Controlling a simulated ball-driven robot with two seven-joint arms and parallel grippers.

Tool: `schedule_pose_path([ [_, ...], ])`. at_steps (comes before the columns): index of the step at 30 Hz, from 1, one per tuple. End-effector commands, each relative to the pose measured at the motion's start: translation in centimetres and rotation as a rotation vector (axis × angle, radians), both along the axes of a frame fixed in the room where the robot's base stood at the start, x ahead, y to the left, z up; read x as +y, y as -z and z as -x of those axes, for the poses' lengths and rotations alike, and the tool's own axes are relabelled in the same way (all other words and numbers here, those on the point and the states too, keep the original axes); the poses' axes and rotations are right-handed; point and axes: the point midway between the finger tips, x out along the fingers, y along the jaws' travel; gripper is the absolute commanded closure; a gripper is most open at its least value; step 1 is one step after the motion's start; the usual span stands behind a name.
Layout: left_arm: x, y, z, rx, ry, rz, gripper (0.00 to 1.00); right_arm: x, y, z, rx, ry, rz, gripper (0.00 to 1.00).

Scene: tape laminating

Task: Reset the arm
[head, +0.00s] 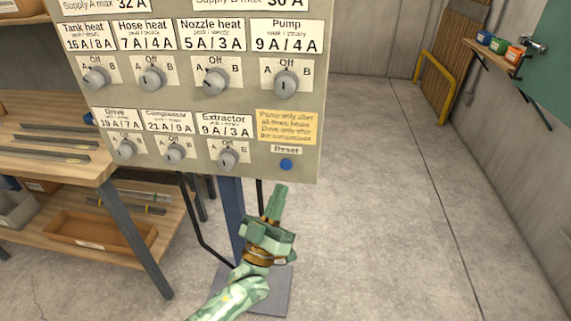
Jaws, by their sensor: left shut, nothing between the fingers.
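My left gripper (276,200) is shut and empty, its fingers pointing up. In the picture it is just below the lower right part of the control panel (202,176). The blue Reset button (287,164) sits near the panel's lower edge, a little above the fingertips, and they appear apart. Rotary knobs marked A, Off and B stand in two rows, such as the Pump knob (286,83) and the Extractor knob (228,157). My right gripper is not in view.
A blue post (232,205) on a grey base plate (284,292) stands under the panel. A wooden workbench (75,170) with metal bars is on the left. A wall shelf (495,57) with coloured bins is at the upper right. The concrete floor on the right is clear.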

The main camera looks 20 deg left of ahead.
Motion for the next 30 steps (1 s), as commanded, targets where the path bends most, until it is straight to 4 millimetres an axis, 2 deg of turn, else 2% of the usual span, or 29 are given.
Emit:
schedule_pose_path([
  [11,-0.2,0.2,-0.2,0.014,0.007,-0.006,1.00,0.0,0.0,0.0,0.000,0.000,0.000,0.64],
  [13,-0.8,1.2,-0.8,0.067,0.019,-0.048,1.00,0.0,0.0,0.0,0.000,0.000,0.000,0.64],
  [14,-1.2,2.4,-1.2,0.113,0.023,-0.082,1.00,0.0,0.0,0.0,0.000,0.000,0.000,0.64],
  [17,-1.8,8.8,-2.7,0.329,0.027,-0.221,1.00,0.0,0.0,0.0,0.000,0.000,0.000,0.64],
  [18,-1.8,12.2,-2.7,0.437,0.028,-0.278,1.00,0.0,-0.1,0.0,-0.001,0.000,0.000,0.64],
  [20,-1.5,17.7,-1.8,0.603,0.031,-0.359,1.00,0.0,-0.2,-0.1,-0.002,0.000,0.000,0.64],
  [21,-1.2,21.3,-0.8,0.710,0.034,-0.407,1.00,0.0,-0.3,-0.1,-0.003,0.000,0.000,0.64],
  [22,-0.9,23.8,0.3,0.788,0.037,-0.441,1.00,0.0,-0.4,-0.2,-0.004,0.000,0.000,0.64],
  [24,0.0,29.5,3.3,0.966,0.046,-0.513,1.00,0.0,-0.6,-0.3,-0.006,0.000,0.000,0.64],
  [26,0.8,34.0,6.6,1.111,0.058,-0.569,1.00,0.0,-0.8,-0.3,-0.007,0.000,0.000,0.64],
  [27,1.3,36.7,9.1,1.207,0.067,-0.604,1.00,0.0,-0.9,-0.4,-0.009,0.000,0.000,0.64],
  [29,2.2,40.4,13.3,1.346,0.083,-0.655,1.00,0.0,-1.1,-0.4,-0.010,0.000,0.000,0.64],
  [30,2.8,42.5,16.2,1.435,0.094,-0.685,1.00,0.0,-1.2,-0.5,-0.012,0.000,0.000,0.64],
])
